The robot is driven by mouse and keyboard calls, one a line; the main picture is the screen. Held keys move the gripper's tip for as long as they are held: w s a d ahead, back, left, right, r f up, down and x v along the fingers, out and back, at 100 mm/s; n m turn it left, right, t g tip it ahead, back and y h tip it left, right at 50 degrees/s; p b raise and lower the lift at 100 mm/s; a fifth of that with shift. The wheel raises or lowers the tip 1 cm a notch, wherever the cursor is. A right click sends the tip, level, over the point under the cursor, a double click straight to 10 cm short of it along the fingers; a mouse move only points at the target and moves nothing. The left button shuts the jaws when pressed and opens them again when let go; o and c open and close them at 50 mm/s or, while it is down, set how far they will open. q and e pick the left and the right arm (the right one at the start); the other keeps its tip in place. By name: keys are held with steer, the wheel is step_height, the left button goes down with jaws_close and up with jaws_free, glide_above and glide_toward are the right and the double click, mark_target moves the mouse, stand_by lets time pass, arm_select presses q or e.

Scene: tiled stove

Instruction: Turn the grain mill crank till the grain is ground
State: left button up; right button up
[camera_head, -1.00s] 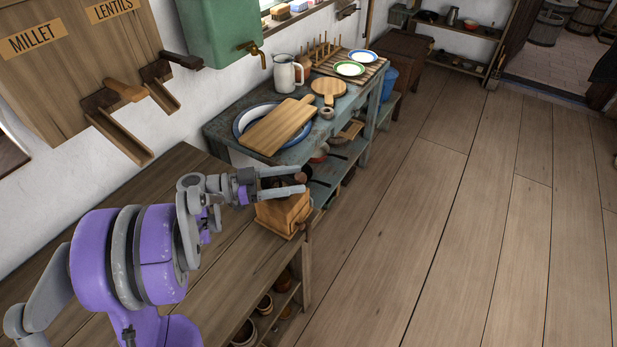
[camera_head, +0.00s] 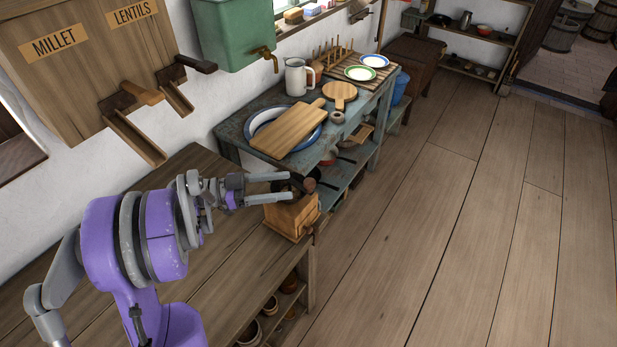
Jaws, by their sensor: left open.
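The grain mill (camera_head: 291,219) is a wooden box with a dark top, standing at the far right corner of the wooden bench. A round brown knob (camera_head: 309,185), apparently the crank's, shows above its right side. My left gripper (camera_head: 287,187) is open over the mill's top, its two fingers pointing right. The fingertips end just left of the knob, and nothing shows held between them. The fingers partly hide the mill's top and the crank arm. The grain inside cannot be seen. My right gripper is not in view.
The wooden bench (camera_head: 225,265) has bare room left of the mill. Behind it, a blue table (camera_head: 236,135) holds a cutting board (camera_head: 289,130), a jug (camera_head: 298,77) and plates. Millet and lentil dispensers (camera_head: 88,65) hang at upper left. The floor at right is clear.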

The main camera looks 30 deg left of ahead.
arm_select(q)
steer(key=p+x, duration=0.1)
steer(key=x, duration=0.9)
steer(key=shift+d, duration=0.2)
steer(key=shift+w+f, duration=0.1)
steer(key=shift+w, duration=0.05)
jaws_close()
stand_by(0.9)
